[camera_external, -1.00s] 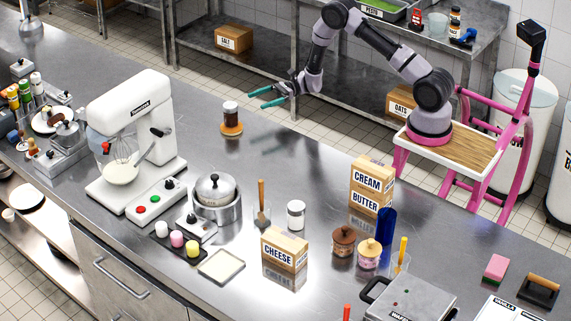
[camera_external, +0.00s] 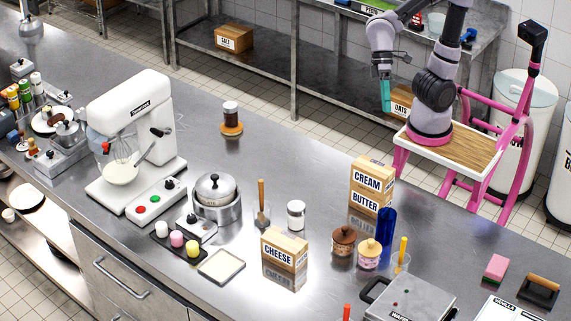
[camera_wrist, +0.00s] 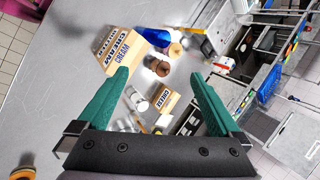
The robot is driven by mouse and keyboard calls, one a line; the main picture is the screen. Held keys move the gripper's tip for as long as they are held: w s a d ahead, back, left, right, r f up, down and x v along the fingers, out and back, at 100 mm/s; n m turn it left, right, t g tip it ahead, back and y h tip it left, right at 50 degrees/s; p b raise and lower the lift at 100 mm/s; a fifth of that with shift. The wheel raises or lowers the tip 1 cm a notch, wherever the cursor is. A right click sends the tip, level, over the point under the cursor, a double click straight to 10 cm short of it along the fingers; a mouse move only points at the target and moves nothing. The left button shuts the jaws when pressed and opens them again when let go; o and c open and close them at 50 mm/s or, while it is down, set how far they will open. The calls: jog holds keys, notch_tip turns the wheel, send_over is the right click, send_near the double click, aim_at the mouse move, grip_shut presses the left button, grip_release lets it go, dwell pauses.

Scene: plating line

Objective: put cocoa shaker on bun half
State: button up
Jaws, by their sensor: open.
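The cocoa shaker (camera_external: 231,110), a small dark brown jar with a pale band, stands upright on the orange-brown bun half (camera_external: 231,129) on the far part of the steel counter. The bun half lies flat under it. In the wrist view, a round orange-brown edge, probably the bun half (camera_wrist: 24,162), shows at the lower left, partly cut off. My gripper (camera_external: 385,96) is up near my base, well to the right of the shaker and apart from it. The wrist view shows its teal fingers (camera_wrist: 160,75) spread with nothing between them.
A white mixer (camera_external: 140,135) stands left of the shaker. The counter (camera_external: 290,155) right of the shaker is clear.

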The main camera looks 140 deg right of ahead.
jog(key=s+a+r+n+t+h, duration=0.2)
jog(key=s+a+n, duration=0.3)
jog(key=s, duration=0.3)
jog(key=shift+s+r+n+t+h, duration=0.3)
jog(key=shift+r+n, duration=0.35)
jog(key=shift+n, duration=0.25)
